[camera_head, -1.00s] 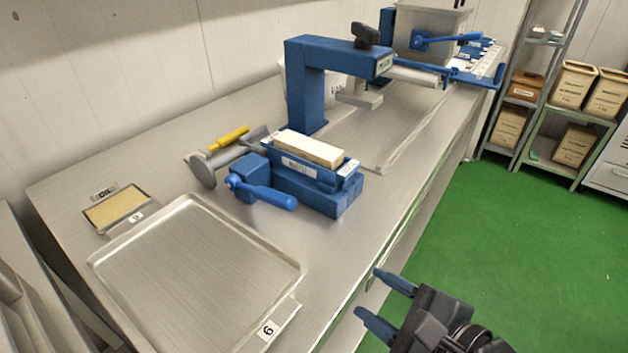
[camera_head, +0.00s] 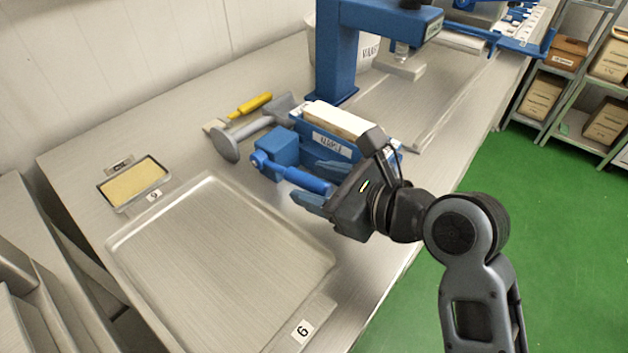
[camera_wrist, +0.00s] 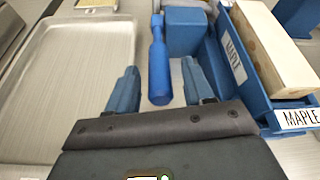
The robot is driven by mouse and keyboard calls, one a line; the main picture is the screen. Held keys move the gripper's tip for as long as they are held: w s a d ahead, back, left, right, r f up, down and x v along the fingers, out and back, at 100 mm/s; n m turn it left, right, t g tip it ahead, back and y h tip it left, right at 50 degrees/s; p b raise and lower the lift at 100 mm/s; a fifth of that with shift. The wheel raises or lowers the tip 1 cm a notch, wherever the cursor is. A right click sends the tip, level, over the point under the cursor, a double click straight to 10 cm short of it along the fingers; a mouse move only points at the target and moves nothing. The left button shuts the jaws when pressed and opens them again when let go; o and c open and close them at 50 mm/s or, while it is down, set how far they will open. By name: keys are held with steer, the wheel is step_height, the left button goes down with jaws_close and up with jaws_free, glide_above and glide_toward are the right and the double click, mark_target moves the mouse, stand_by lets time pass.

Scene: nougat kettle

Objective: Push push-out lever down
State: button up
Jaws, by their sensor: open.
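The push-out lever (camera_head: 308,181) is a blue handle on a pivot at the left side of the blue mould (camera_head: 318,146). It lies about level and points toward the table's front edge. In the wrist view the lever (camera_wrist: 159,70) sits between the two fingers, its rounded end near the fingertips. My gripper (camera_head: 318,184) is open, with blue fingers on either side of the handle; contact cannot be told. It also shows in the wrist view (camera_wrist: 160,82). A pale bar (camera_head: 341,120) rests in the mould, labelled MAPLE in the wrist view.
A metal tray (camera_head: 215,262) marked 6 lies left of the mould. A yellow-handled scraper (camera_head: 250,104) and a grey tool (camera_head: 226,147) lie behind it. A small OIL dish (camera_head: 133,184) is at far left. A blue press (camera_head: 336,55) stands behind the mould.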

steer(key=shift+w+a+f, duration=0.2)
steer(key=shift+w+a, duration=0.1)
steer(key=shift+a, duration=0.05)
jaws_close()
stand_by(0.3)
